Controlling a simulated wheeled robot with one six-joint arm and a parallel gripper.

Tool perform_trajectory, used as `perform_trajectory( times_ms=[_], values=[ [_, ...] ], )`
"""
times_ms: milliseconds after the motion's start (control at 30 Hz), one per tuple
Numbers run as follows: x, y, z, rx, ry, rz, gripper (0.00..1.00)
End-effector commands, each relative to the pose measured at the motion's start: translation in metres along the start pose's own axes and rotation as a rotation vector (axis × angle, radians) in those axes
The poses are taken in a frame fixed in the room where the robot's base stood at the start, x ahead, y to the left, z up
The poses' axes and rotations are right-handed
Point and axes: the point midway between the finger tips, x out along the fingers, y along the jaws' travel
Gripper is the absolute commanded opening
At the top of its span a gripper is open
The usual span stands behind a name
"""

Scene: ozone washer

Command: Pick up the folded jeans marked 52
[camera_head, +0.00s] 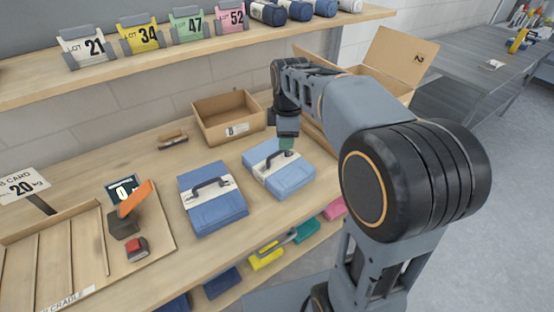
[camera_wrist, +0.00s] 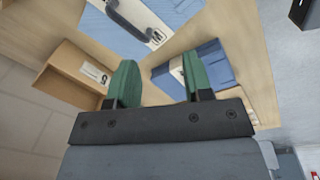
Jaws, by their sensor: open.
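Two folded blue jeans bundles lie on the wooden bench, each with a pale band and a dark handle. The left bundle (camera_head: 215,212) and the right bundle (camera_head: 292,180) are side by side with a gap between. I cannot read 52 on either. My gripper (camera_head: 286,142) is at the far part of the right bundle's handle in the head view; I cannot tell whether it touches. In the wrist view, its green fingers (camera_wrist: 160,78) are apart with nothing held. One blue bundle (camera_wrist: 213,62) shows beside the right finger, another with a handle (camera_wrist: 135,18) at the top.
An open cardboard box (camera_head: 228,118) stands behind the bundles, a brush (camera_head: 173,139) left of it. A slatted tray (camera_head: 60,255) and a weight card are at left. Cards 21, 34, 47 and a pink 52 card (camera_head: 232,17) stand on the upper shelf. Coloured bundles lie below.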

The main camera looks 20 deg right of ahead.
Motion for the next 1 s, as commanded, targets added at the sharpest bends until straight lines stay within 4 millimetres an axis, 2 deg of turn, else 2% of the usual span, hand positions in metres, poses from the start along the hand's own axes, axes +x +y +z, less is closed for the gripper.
perform_trajectory(
  times_ms=[33, 100, 200, 333, 467, 800, 1000],
  values=[
    [-0.004, 0.016, -0.004, -0.113, -0.004, -0.022, 0.46],
    [-0.004, 0.032, -0.008, -0.262, -0.004, -0.046, 0.46],
    [-0.002, 0.050, -0.011, -0.429, -0.001, -0.071, 0.46],
    [0.001, 0.064, -0.012, -0.566, 0.005, -0.093, 0.46],
    [0.016, 0.068, -0.012, -0.626, 0.009, -0.104, 0.46],
    [0.072, 0.063, -0.010, -0.634, 0.009, -0.103, 0.46],
    [0.087, 0.062, -0.010, -0.633, 0.009, -0.102, 0.46]
  ],
)
